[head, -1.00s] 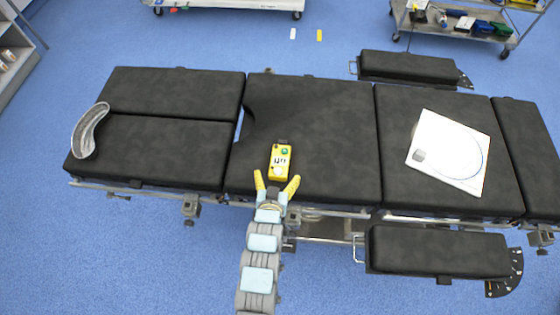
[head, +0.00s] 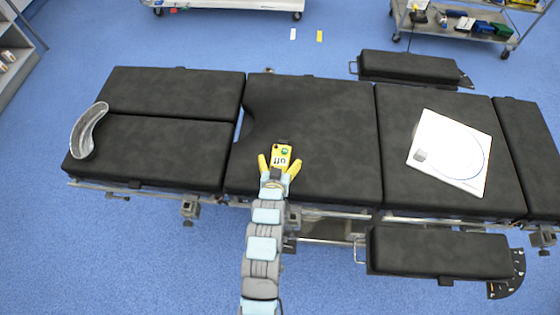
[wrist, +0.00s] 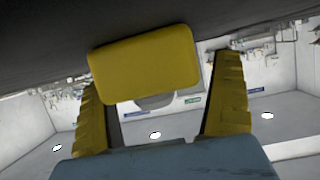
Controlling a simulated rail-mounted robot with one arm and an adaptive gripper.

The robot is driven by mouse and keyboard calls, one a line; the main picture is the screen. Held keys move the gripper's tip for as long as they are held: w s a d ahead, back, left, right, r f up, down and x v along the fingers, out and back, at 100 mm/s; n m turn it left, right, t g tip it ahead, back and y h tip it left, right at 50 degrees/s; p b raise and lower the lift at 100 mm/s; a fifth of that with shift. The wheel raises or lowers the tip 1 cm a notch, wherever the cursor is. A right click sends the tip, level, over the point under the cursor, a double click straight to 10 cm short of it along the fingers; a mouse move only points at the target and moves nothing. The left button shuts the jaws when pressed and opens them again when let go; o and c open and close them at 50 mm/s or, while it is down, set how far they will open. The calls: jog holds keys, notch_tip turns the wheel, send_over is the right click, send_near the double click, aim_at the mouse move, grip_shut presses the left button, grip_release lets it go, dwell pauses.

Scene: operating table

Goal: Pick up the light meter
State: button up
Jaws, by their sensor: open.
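The light meter (head: 282,152) is a small yellow device with a dark top end and a display, lying on the black middle pad of the operating table (head: 320,130). My gripper (head: 279,162) is open, its yellow fingers on either side of the meter's near end. In the wrist view the meter (wrist: 145,63) shows as a yellow block end, ahead of and between the two spread fingers of my gripper (wrist: 165,100). The meter's lower part is partly hidden by my gripper in the head view. I cannot tell whether the fingers touch it.
A grey kidney dish (head: 88,130) lies on the left pad. A white flat device with a round outline (head: 450,152) lies on the right pad. Padded arm boards (head: 440,252) flank the table. The pad around the meter is clear.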

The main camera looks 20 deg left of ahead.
jog(key=shift+w+a+f, duration=0.15)
jog(key=shift+w+f, duration=0.05)
jog(key=shift+w, duration=0.4)
jog(key=c, duration=1.4)
jog(key=shift+o, duration=0.2)
